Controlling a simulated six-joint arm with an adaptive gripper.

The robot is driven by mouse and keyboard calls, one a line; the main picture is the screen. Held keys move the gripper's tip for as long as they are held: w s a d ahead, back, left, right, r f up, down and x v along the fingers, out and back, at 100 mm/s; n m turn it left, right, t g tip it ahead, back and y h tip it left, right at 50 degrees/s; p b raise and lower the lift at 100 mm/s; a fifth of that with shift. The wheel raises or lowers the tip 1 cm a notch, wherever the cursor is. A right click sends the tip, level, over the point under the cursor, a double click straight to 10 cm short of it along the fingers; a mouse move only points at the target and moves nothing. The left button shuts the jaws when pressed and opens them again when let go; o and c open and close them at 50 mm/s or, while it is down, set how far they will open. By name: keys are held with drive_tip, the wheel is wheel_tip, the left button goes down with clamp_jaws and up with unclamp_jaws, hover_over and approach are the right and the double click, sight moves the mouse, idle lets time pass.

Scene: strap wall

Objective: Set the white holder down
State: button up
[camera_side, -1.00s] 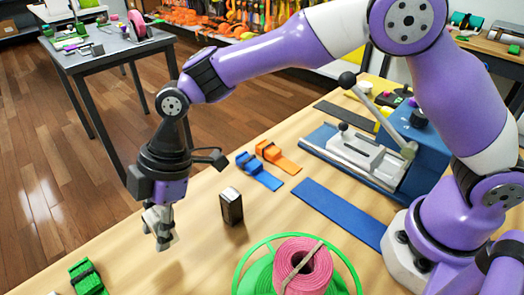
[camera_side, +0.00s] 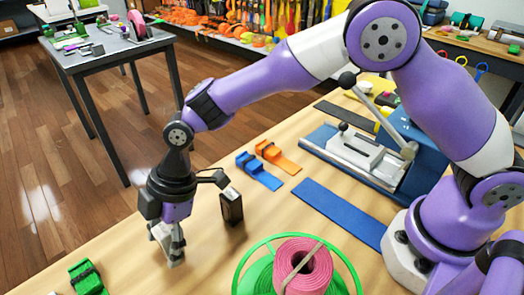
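My gripper (camera_side: 171,245) points down over the front-left part of the wooden table (camera_side: 115,258). Its fingers are closed around a small white holder (camera_side: 161,235), which shows beside and between them. The fingers hide part of the holder. Its lower end is at or just above the tabletop; I cannot tell whether it touches.
A black box (camera_side: 231,206) stands right of my gripper. A green strap bundle (camera_side: 87,278) lies at the front left. A pink roll (camera_side: 302,268) sits on a green reel (camera_side: 249,275). Blue (camera_side: 259,172) and orange (camera_side: 278,158) straps lie behind.

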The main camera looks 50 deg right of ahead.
drive_tip(key=d+r+m+t, duration=0.25)
drive_tip(key=d+r, duration=0.75)
drive_tip(key=r, duration=0.5)
drive_tip(key=s+d+m+t+h, duration=0.1)
drive_tip(key=s+d+m+h, duration=0.1)
drive_tip(key=s+d+m, duration=0.4)
drive_tip(key=s+d+m+t+h, duration=0.2)
drive_tip(key=s+d+m, duration=0.3)
drive_tip(key=d+m, duration=0.4)
drive_tip(key=d, duration=0.4)
drive_tip(key=shift+s+d+r+h, duration=0.3)
drive_tip(key=shift+s+d, duration=0.1)
drive_tip(key=shift+m, duration=0.25)
